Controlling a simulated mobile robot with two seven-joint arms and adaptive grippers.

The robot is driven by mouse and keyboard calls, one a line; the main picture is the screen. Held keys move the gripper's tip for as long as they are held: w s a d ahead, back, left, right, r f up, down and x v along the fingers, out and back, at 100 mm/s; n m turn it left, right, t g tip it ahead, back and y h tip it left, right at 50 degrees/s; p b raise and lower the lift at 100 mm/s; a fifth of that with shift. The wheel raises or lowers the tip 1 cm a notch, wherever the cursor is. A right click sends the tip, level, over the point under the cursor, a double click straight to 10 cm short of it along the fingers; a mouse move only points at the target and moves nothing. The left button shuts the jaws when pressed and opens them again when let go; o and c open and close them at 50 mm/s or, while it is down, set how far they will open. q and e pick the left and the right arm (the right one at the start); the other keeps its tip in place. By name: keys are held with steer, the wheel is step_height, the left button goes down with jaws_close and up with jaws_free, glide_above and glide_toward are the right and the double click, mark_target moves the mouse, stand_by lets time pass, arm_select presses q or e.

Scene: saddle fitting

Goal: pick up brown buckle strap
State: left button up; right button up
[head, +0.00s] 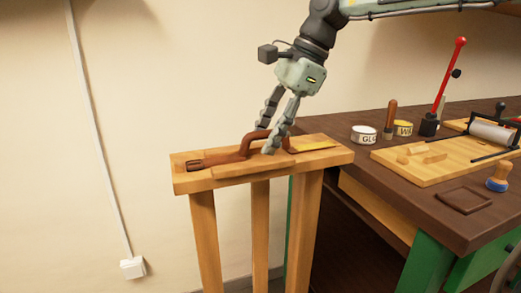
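The brown buckle strap (223,157) lies along the narrow wooden stand (328,158). Its flat end with the buckle (195,164) is at the left, and a brown part rises in an arch at the middle. My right gripper (267,141) reaches down from the upper right over this arch. Its fingers are apart, one behind the arch and one in front of it. Whether they touch the strap is hidden. My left gripper is not in view.
A yellow piece (315,144) lies at the stand's right end. The dark workbench (395,195) beside it holds a glue tin (363,134), a wooden board (415,172), a red-handled tool (449,75) and a blue-based knob (499,177). The wall is behind.

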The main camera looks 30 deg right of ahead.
steer(key=shift+f, duration=0.2)
steer(key=shift+w, duration=0.1)
jaws_close()
steer(key=shift+r, duration=0.1)
